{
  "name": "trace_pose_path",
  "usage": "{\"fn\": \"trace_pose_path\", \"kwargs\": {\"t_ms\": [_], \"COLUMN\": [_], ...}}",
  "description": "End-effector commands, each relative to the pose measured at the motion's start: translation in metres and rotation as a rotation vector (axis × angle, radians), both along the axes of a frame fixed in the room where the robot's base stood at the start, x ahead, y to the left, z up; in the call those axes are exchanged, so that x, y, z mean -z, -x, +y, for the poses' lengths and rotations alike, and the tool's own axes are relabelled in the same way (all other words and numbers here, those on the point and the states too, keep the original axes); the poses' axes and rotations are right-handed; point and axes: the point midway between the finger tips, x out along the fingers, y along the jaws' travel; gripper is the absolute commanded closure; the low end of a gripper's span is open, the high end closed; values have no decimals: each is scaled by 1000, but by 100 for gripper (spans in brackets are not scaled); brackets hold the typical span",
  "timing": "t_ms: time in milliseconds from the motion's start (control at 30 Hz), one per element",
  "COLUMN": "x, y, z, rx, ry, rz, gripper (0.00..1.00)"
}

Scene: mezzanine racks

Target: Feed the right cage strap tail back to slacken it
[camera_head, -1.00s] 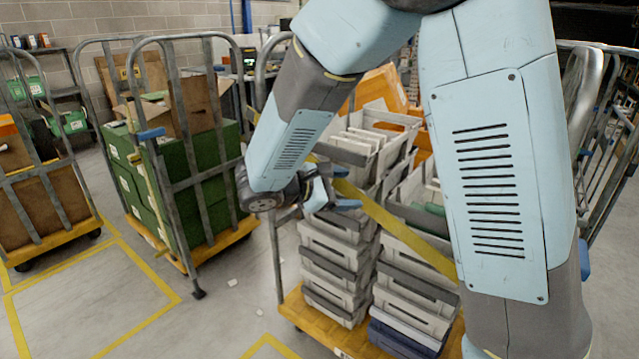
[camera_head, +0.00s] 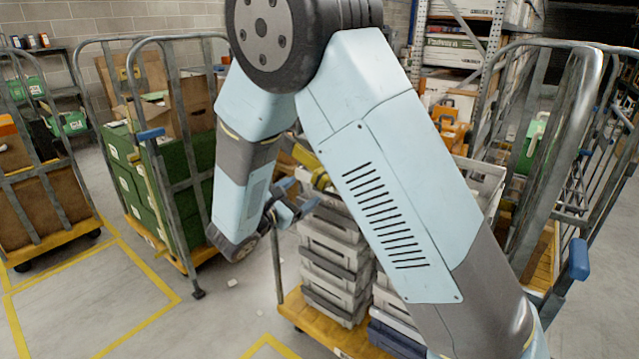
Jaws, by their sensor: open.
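The cage of stacked grey totes (camera_head: 335,250) stands in the middle, largely hidden by my arm. A short piece of yellow strap (camera_head: 309,161) shows at the upper left of the stack, and my arm hides the rest of its run. I cannot make out the strap's buckle or its loose tail. My gripper (camera_head: 300,196) is open at the left side of the tote stack, just below the visible strap piece. Its blue fingertips point right, and I see nothing held between them. I cannot tell whether a finger touches the strap or a tote.
A cage with green boxes (camera_head: 165,200) stands to the left, and another with brown boards (camera_head: 35,205) at the far left. Tubular cage frames with a blue catch (camera_head: 579,259) stand at the right. The yellow-marked floor (camera_head: 90,300) at the front left is clear.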

Motion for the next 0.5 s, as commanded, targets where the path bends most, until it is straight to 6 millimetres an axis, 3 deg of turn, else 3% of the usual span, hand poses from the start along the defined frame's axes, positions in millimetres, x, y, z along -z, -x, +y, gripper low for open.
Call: {"fn": "trace_pose_path", "kwargs": {"t_ms": [300,500], "x": [0,0], "y": [-42,-56], "z": [-33,-44], "rx": [3,1], "ry": [0,0], "rz": [0,0], "gripper": [21,21]}}
